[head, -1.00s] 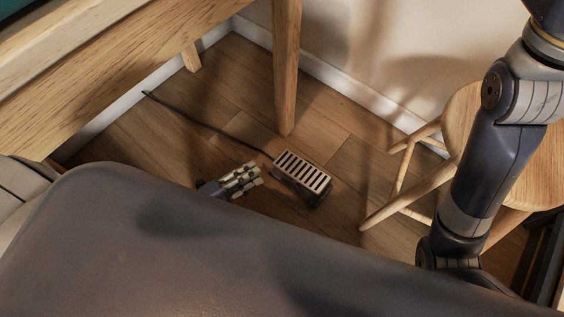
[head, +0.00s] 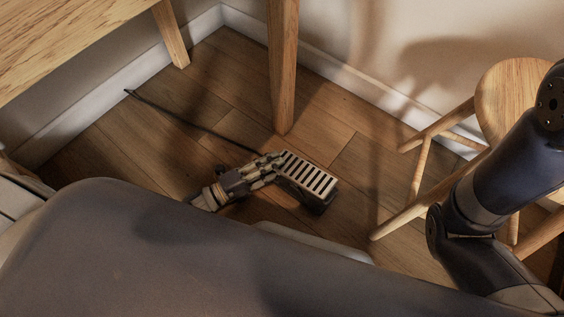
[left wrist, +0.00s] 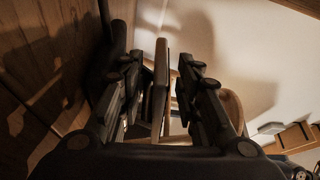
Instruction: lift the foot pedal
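The foot pedal (head: 310,179) lies on the wooden floor, with a slotted pale top plate over a dark base. In the head view my left gripper (head: 269,168) is at the pedal's left end, its fingertips at or overlapping that edge. In the left wrist view the two fingers of my left gripper (left wrist: 162,95) are apart. A dark brown slab, apparently the pedal's top plate (left wrist: 159,80), stands between them, with a gap visible towards the right finger. Contact with the left finger is unclear. My right arm shows at the right of the head view, but its gripper is out of sight.
A dark cord (head: 190,121) runs from the pedal towards the back left. A table leg (head: 283,70) stands just behind the pedal. A wooden stool (head: 505,95) stands to the right. Bare floor (head: 350,205) lies between pedal and stool.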

